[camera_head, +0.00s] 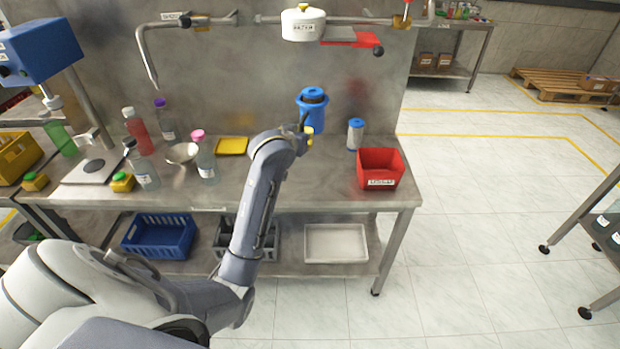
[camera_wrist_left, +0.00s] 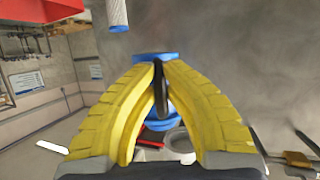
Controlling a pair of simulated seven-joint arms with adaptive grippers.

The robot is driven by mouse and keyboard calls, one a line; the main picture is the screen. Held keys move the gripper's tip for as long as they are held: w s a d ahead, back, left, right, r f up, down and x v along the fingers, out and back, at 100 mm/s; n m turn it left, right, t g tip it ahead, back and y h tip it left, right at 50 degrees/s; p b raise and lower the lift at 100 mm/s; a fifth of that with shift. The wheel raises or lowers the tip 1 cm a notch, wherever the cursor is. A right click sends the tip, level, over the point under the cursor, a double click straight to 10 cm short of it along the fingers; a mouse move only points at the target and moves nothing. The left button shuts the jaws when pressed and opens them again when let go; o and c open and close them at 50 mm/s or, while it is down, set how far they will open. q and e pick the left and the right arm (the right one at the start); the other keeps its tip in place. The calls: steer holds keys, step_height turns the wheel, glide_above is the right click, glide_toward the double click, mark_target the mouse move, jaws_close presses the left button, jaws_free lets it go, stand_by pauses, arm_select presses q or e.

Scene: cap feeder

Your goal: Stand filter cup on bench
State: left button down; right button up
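The blue filter cup (camera_head: 312,116) is upright in front of the steel back panel. Its base lines up with the bench's rear edge, and contact with the bench cannot be told. My left gripper (camera_head: 307,130) is at the cup's near side. In the left wrist view, its yellow fingers (camera_wrist_left: 160,66) close together on a dark handle-like strip (camera_wrist_left: 161,92) of the cup; they hide much of the blue body (camera_wrist_left: 155,56). The steel bench (camera_head: 285,185) lies below. My right gripper is not in view.
A white-and-blue cartridge (camera_head: 355,135) and a red bin (camera_head: 380,169) stand right of the cup. A yellow tray (camera_head: 232,146) and several bottles are left. The white filter head (camera_head: 303,26) with a red lever (camera_head: 352,38) hangs above.

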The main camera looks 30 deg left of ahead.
mark_target(303, 189)
arm_select(q)
step_height(303, 189, down, 20)
steer(key=shift+r, duration=0.1)
stand_by(0.7)
steer(key=shift+f, duration=0.2)
steer(key=c, duration=1.6)
jaws_free()
steer(key=shift+o, duration=0.2)
steer(key=shift+r, duration=0.1)
